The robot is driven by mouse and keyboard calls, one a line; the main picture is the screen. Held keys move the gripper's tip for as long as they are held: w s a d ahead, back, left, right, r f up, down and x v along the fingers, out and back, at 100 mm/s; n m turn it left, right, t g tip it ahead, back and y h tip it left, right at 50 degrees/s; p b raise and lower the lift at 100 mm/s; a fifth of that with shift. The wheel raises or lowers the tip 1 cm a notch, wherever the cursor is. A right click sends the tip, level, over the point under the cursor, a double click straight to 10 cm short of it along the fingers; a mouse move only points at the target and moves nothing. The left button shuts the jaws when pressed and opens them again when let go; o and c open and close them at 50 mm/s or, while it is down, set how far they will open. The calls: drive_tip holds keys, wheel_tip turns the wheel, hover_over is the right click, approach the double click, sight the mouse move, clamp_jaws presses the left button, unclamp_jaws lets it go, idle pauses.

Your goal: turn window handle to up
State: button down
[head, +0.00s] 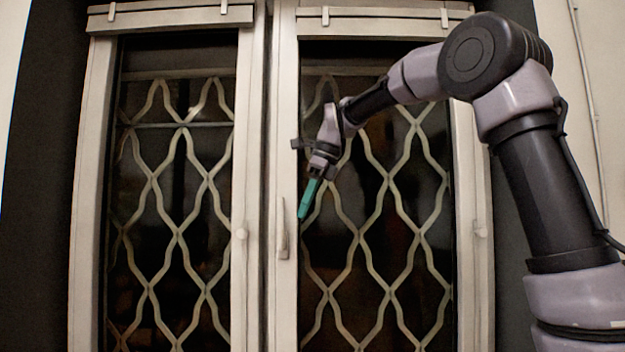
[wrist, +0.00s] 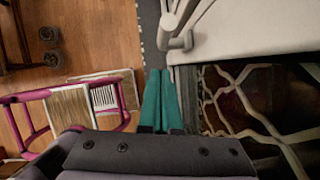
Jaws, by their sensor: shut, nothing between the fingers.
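The window handle (head: 284,241) is a pale lever on the white middle frame between the two window panes. In the head view it stands vertical; I cannot tell for sure at which end it pivots. In the wrist view the handle (wrist: 178,22) stands out from the white frame, above and right of the fingertips. My gripper (head: 302,217) has teal fingers, pressed together and empty. They point down, just right of the handle's upper end in the head view. In the wrist view my gripper (wrist: 160,72) shows a gap to the handle.
A wavy metal lattice (head: 360,235) covers the right pane, close behind my gripper. A round white knob (head: 481,232) sits on the right frame. In the wrist view, a magenta-framed piece of furniture (wrist: 120,95) stands on the wooden floor (wrist: 105,30) at the left.

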drive_tip(key=w+v, duration=0.1)
drive_tip(key=v, duration=0.9)
drive_tip(key=s+d+f+n+t, duration=0.2)
drive_tip(key=s+d+f+n, duration=0.15)
drive_tip(key=s+d, duration=0.2)
drive_tip(key=s+d+f+n+t, duration=0.1)
drive_tip(key=s+d+f+n, duration=0.1)
drive_tip(key=s+d+n, duration=0.4)
drive_tip(key=s+d+f+n+t+h, duration=0.1)
drive_tip(key=s+d+f+n, duration=0.2)
drive_tip(key=s+d+f, duration=0.2)
drive_tip(key=s+d+f+n+t+h, duration=0.1)
drive_tip(key=s+d+f+n, duration=0.3)
drive_tip(key=f, duration=0.5)
drive_tip(key=shift+s+d+f+t, duration=0.25)
drive_tip(key=shift+s+d+t, duration=0.3)
drive_tip(key=shift+s+t, duration=0.3)
